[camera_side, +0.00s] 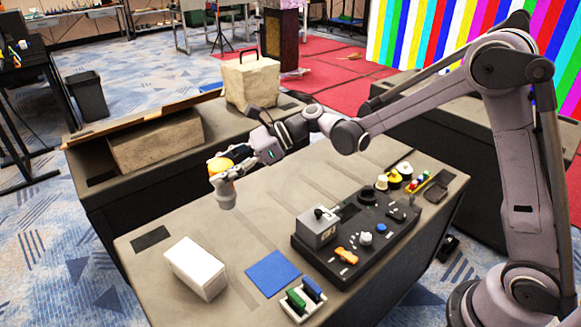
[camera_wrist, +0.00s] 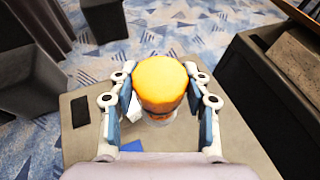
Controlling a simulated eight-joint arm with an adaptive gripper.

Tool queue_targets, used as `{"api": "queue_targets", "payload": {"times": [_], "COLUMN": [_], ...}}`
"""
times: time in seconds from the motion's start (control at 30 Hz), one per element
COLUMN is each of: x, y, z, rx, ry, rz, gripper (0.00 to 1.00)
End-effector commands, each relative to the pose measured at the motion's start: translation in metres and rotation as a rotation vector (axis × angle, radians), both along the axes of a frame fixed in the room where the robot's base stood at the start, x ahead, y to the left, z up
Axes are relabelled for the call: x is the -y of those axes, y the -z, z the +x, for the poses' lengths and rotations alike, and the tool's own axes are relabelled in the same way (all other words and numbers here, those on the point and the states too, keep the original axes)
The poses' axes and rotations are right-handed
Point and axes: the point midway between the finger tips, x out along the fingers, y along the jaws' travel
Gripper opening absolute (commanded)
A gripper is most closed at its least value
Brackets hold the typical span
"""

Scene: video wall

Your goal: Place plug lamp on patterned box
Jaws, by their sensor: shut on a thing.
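The plug lamp, with a rounded orange top (camera_side: 220,166), is held in my gripper (camera_side: 223,180). In the wrist view the orange top (camera_wrist: 160,84) sits between the two blue-padded fingers, and its lower part is mostly hidden. My gripper is shut on it above the far left part of the near table. No box here is plainly marked as the patterned one. A white box (camera_side: 195,267) lies on the near table, in front of and below my gripper. A long mottled tan box (camera_side: 157,141) and a mottled tan box with a handle (camera_side: 251,82) stand on the table behind.
A dark panel (camera_side: 335,262) with switches and knobs fills the near table's right half. A blue square (camera_side: 273,273) and a card holder (camera_side: 303,300) lie by the front edge. The back table (camera_side: 240,121) has a raised edge. The near table's middle left is clear.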

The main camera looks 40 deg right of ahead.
Motion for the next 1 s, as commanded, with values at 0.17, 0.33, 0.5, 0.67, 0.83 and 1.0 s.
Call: {"api": "queue_targets", "payload": {"times": [0.17, 0.33, 0.5, 0.67, 0.83, 1.0], "x": [-0.028, -0.062, -0.094, -0.112, -0.117, -0.117], "y": [0.015, 0.035, 0.054, 0.066, 0.074, 0.097], "z": [-0.002, -0.001, 0.0, 0.001, 0.001, 0.001], "rx": [0.001, 0.0, 0.0, 0.001, 0.0, 0.0], "ry": [-0.011, -0.01, -0.009, -0.006, -0.003, -0.003], "rz": [0.001, 0.0, 0.001, 0.0, 0.0, 0.001], "gripper": [0.14, 0.14, 0.14, 0.14, 0.14, 0.14]}}
